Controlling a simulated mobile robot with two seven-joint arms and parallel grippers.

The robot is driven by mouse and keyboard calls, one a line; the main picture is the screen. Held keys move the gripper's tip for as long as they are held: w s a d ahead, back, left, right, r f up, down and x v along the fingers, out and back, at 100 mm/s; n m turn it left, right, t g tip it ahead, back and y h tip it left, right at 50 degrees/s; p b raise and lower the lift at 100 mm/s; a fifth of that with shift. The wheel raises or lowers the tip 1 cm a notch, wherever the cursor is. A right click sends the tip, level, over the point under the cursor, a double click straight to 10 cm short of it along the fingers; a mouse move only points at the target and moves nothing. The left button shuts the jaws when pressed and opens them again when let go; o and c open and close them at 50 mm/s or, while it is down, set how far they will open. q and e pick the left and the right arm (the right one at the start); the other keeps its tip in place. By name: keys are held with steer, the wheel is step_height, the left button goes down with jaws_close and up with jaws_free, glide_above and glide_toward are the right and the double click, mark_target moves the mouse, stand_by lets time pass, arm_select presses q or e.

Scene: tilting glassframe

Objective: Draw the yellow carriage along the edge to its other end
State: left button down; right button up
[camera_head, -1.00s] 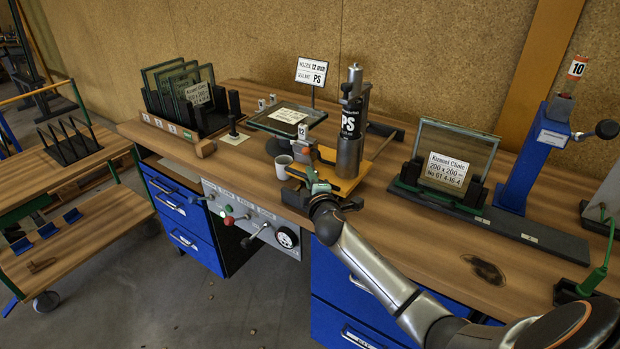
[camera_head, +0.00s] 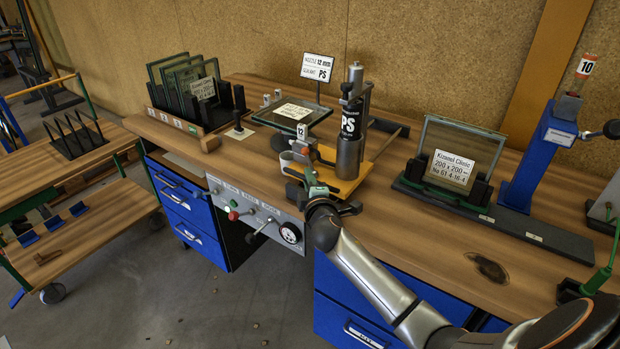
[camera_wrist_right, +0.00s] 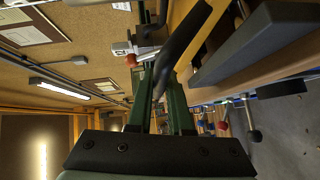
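The yellow carriage (camera_head: 347,187) stands at the front edge of the workbench, left of the middle. It bears an upright grey cylinder (camera_head: 349,150) labelled PS and an orange arm toward the glass. The glass pane (camera_head: 291,113) lies flat on a dark support left of the carriage. My right gripper (camera_head: 314,187) is at the carriage's front left. In the right wrist view its green fingers (camera_wrist_right: 162,95) are around a dark bar-like handle (camera_wrist_right: 182,45) and look shut on it. The exact contact is partly hidden. My left gripper is out of view.
A rack of upright panes (camera_head: 180,90) is at the left. A framed pane (camera_head: 455,150) and a blue post (camera_head: 540,150) stand at the right.

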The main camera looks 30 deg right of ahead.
steer(key=o, duration=0.5)
steer(key=shift+a, duration=0.15)
steer(key=shift+c, duration=0.2)
steer(key=shift+s, duration=0.1)
steer(key=v, duration=1.2)
steer(key=shift+s, duration=0.2)
steer(key=shift+a, duration=0.1)
steer(key=s+a+f+m+g+y, duration=0.2)
steer(key=s+a+f+m+y, duration=0.1)
steer(key=s+a+f, duration=0.2)
steer(key=s+a+f+m+g+y, duration=0.2)
steer(key=s+a+f, duration=0.3)
steer(key=s+f, duration=0.4)
steer(key=s+a+f+m+g+y, duration=0.2)
steer(key=s+f, duration=0.5)
steer(key=f, duration=0.4)
steer(key=a+m+y, duration=0.1)
steer(key=a+m, duration=0.1)
steer(key=a, duration=0.1)
steer(key=shift+s+m+y, duration=0.3)
steer(key=shift+m, duration=0.1)
